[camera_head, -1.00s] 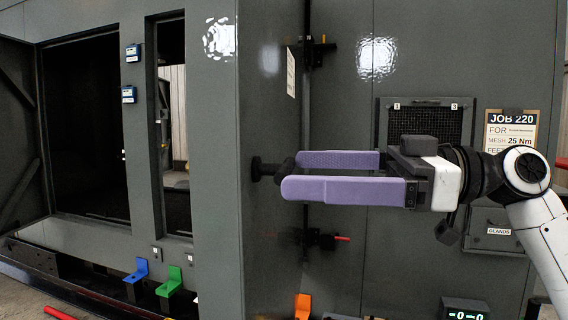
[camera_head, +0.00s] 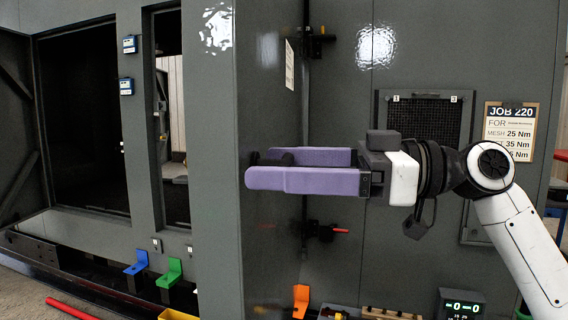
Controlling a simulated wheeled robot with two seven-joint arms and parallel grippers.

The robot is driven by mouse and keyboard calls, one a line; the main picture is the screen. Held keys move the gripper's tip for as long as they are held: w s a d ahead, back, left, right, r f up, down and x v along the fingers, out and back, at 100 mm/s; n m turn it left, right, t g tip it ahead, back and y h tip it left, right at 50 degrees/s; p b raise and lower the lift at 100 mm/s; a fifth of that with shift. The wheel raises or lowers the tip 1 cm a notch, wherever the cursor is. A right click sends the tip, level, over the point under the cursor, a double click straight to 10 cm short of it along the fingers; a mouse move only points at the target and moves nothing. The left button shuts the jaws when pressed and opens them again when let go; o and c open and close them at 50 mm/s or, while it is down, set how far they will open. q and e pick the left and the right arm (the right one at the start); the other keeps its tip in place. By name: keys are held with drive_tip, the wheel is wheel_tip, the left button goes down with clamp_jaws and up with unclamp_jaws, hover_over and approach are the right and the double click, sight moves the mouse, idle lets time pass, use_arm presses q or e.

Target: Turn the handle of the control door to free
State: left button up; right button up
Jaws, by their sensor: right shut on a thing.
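The control door (camera_head: 268,250) is a grey panel standing swung out, seen at a steep angle in the middle of the head view. Its black handle (camera_head: 270,156) sits on the door face and is mostly hidden behind my right gripper. My right gripper (camera_head: 262,168) has two long purple fingers pointing left, one on each side of the handle. It is shut on the handle at the fingertips. My left gripper is not in view.
A vented panel (camera_head: 428,122) and a job sheet (camera_head: 509,131) are on the enclosure at right. Latch parts with red ends (camera_head: 325,231) stick out behind the door. Blue (camera_head: 136,263), green (camera_head: 170,273) and orange (camera_head: 301,301) brackets stand low. A dark opening (camera_head: 85,125) is at left.

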drive_tip(key=shift+m, duration=0.4)
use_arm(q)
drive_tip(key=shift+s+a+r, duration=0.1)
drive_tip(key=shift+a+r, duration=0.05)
use_arm(e)
drive_tip(key=o, duration=1)
use_arm(q)
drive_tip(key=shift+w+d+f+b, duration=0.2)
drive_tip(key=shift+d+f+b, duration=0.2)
drive_tip(key=shift+b, duration=0.35)
use_arm(e)
drive_tip(key=d, duration=0.3)
drive_tip(key=s+d, duration=0.1)
drive_tip(key=d, duration=0.6)
drive_tip(key=shift+s+d, duration=0.15)
drive_tip(key=shift+s, duration=0.05)
